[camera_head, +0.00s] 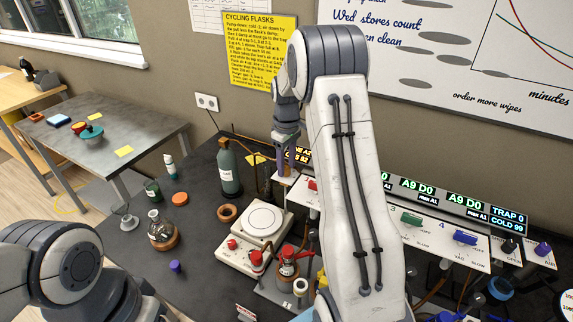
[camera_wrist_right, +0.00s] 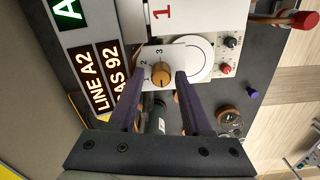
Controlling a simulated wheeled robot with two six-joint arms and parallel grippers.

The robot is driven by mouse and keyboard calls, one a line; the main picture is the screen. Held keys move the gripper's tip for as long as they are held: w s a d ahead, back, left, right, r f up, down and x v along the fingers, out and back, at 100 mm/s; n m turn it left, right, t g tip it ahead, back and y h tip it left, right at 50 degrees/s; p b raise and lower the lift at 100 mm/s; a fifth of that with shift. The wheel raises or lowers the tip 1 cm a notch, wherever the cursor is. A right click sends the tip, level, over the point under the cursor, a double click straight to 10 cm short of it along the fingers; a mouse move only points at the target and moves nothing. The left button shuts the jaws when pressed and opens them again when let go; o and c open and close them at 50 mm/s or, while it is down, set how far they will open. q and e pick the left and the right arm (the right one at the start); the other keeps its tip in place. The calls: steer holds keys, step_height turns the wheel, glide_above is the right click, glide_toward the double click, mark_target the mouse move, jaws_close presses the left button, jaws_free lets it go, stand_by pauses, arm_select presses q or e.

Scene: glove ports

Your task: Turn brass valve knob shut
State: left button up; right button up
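The brass knob (camera_wrist_right: 160,75) sits on a small white plate marked with 2 and 3, in the right wrist view. My right gripper (camera_wrist_right: 161,73) is open, with one dark purple finger on each side of the knob. A gap shows between the knob and each finger. In the head view my right gripper (camera_head: 284,168) points down at the left end of the white valve panel (camera_head: 305,193), and the knob cannot be made out there. My left arm comes in at the lower left, but its fingertips are not seen.
A green bottle (camera_head: 229,168) stands left of my right gripper. Green (camera_head: 412,219) and blue (camera_head: 465,238) handles line the panel to the right.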

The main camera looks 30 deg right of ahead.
mark_target(286, 167)
steer(key=shift+r, duration=0.25)
step_height(286, 167, up, 10)
steer(key=b, duration=0.2)
steer(key=shift+b, duration=0.3)
steer(key=shift+a, duration=0.1)
steer(key=s+a+f+n+b, duration=0.15)
steer(key=s+a, duration=0.35)
steer(key=a, duration=0.7)
steer(key=s+a+f+b, duration=0.2)
steer(key=s+a, duration=0.3)
steer(key=a, duration=0.6)
steer(key=s+a+f, duration=0.2)
steer(key=s, duration=0.5)
steer(key=s+a+f+n+b, duration=0.1)
steer(key=s+a+f, duration=0.2)
steer(key=s, duration=0.4)
steer(key=s+a+f+y, duration=0.1)
steer(key=s+a+f, duration=0.1)
steer(key=s, duration=0.4)
steer(key=shift+s+a+f+n+b, duration=0.25)
steer(key=shift+s+f+n+b, duration=0.15)
steer(key=shift+f, duration=0.15)
